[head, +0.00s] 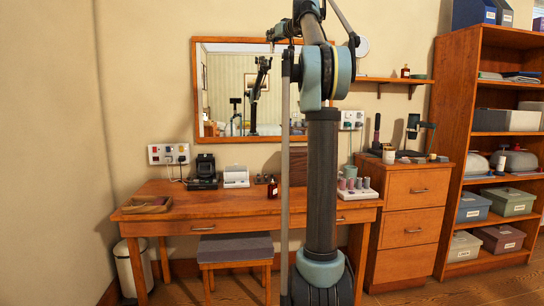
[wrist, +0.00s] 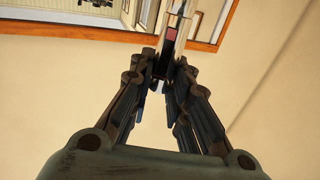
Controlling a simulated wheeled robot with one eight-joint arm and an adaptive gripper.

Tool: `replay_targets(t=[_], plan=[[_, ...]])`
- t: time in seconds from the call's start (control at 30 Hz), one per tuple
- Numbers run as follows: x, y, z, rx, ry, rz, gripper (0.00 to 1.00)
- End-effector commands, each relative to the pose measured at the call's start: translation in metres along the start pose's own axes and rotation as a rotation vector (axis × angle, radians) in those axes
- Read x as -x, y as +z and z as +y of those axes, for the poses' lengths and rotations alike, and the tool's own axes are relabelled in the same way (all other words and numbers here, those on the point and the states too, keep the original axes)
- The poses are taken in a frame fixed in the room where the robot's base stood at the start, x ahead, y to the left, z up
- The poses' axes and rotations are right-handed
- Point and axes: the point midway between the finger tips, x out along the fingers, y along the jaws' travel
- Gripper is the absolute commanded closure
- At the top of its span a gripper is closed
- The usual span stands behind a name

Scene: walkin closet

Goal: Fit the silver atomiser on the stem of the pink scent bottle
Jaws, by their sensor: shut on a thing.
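My gripper (wrist: 165,75) shows in the wrist view with its fingers drawn together. It is shut on a small, pale silver and dark red thing (wrist: 172,33), which I take to be the silver atomiser; the fingers hide part of it. In the head view my gripper (head: 283,30) is raised high in front of the mirror's top edge, well above the table. Several small pink and mauve items (head: 350,183) stand in a white tray on the table's right. I cannot tell whether the pink scent bottle is among them. A dark red bottle (head: 272,188) stands left of my arm.
The wooden table (head: 240,207) also carries a black device (head: 203,172), a white box (head: 236,177) and a wooden tray (head: 146,204). A mirror (head: 228,90) hangs behind. Drawers (head: 412,217) and shelves (head: 463,95) stand right. My arm hides part of the table.

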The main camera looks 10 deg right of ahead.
Motion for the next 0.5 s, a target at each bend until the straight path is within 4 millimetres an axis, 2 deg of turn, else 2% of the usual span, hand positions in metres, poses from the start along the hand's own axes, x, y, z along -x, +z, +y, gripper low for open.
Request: replay_targets(t=[0.2,0.5], plan=[[-0.035,0.071,0.023,0.000,-0.019,0.000,1.00],[-0.064,0.183,0.042,0.000,-0.050,0.000,1.00]])
